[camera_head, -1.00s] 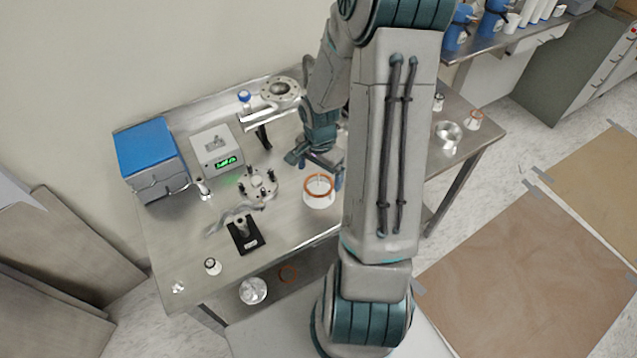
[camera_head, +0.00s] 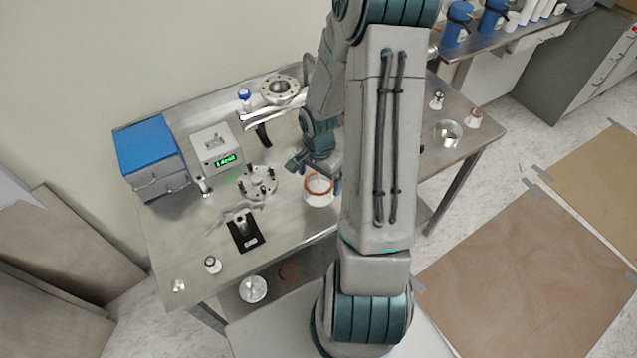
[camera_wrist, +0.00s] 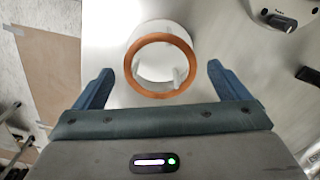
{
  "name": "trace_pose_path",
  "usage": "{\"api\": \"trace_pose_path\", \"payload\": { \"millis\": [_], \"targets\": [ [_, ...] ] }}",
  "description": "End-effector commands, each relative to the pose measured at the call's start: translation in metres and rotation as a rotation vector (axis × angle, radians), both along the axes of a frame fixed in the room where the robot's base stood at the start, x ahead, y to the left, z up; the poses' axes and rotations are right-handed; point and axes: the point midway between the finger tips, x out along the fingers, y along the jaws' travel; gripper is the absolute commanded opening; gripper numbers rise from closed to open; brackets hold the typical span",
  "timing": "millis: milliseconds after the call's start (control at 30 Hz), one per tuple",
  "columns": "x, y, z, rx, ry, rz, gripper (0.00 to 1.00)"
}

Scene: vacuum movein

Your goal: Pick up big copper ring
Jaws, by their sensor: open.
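The big copper ring (camera_head: 319,181) lies on top of a white cylindrical holder (camera_head: 318,200) on the steel table. In the wrist view the copper ring (camera_wrist: 134,84) shows as a full circle at the end of the white holder (camera_wrist: 186,40). My gripper (camera_head: 318,180) is close by the ring and partly covers its far side in the head view. In the wrist view my gripper (camera_wrist: 157,82) is open, with one blue finger on each side of the ring. The fingers look apart from the ring; the height gap is hard to tell.
A flanged metal part (camera_head: 258,184) and a black-based stand (camera_head: 245,231) are left of the ring. A grey box with a green display (camera_head: 217,149) and a blue-lidded box (camera_head: 148,158) stand further left. A smaller copper ring on a white holder (camera_head: 474,117) is at the right.

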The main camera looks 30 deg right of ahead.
Motion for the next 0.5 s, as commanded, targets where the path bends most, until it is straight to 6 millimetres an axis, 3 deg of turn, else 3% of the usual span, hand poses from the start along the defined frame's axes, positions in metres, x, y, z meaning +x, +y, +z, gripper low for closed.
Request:
{"api": "trace_pose_path", "payload": {
  "millis": [467,500],
  "targets": [
    [0.0,-0.0001,-0.0021,0.0,0.0,0.0,0.95],
    [0.0,-0.0001,-0.0021,0.0,0.0,0.0,0.86]
  ]
}}
